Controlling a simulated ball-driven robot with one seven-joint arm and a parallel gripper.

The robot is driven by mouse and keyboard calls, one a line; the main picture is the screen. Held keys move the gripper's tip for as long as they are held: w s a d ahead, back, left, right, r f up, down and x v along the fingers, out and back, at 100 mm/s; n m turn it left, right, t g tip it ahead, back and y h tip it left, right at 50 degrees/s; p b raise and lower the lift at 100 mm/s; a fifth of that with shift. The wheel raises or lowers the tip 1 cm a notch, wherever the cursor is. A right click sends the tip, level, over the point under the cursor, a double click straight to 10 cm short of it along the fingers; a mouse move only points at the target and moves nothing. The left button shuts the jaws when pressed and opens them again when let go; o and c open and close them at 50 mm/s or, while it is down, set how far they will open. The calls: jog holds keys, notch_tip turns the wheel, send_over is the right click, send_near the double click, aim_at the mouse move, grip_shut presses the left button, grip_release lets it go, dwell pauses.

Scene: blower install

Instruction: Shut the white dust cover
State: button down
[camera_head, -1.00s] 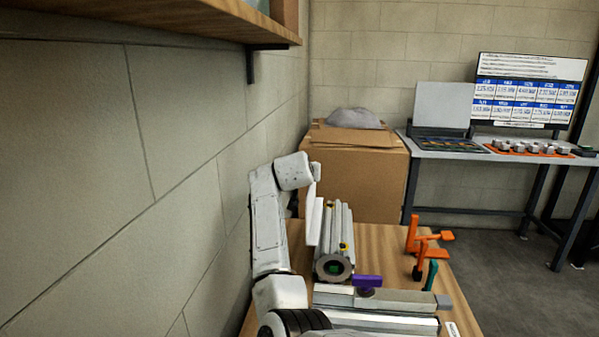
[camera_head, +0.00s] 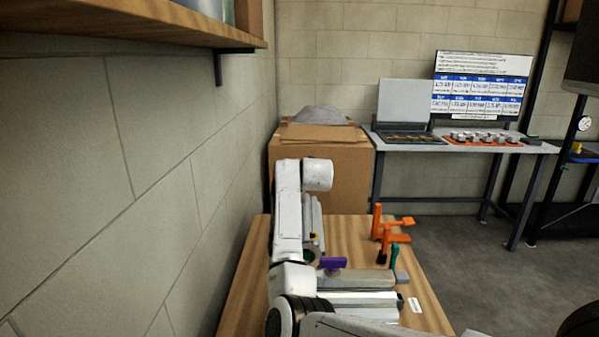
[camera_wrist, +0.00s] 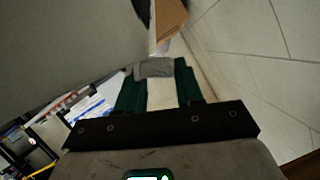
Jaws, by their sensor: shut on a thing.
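The white dust cover (camera_head: 307,216) shows as a narrow pale strip beside the grey blower body (camera_head: 317,222), mostly hidden behind my arm in the head view. In the wrist view my gripper (camera_wrist: 155,72) has its two green fingers apart, with a small grey piece between their tips. This piece looks like part of the cover, but its join is not clear. The gripper's fingertips are hidden in the head view. A large grey surface fills the upper left of the wrist view; I cannot tell what it is.
The wooden table (camera_head: 250,285) carries a purple handle (camera_head: 333,263), orange clamps (camera_head: 390,232) and grey metal bars (camera_head: 355,281). A cardboard box (camera_head: 345,165) stands behind it. A block wall runs close on the left, under a wooden shelf (camera_head: 150,20). Open floor lies to the right.

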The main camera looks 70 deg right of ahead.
jog(key=shift+s+f, duration=0.2)
jog(key=shift+f, duration=0.3)
jog(key=c, duration=1.1)
grip_release()
jog(key=shift+c, duration=0.2)
jog(key=o, duration=0.3)
jog(key=shift+r, duration=0.15)
jog(key=shift+o, duration=0.2)
jog(key=shift+w, duration=0.1)
jog(key=shift+r, duration=0.1)
jog(key=v, duration=1)
jog(key=shift+a+b, duration=0.35)
jog(key=shift+r, duration=0.1)
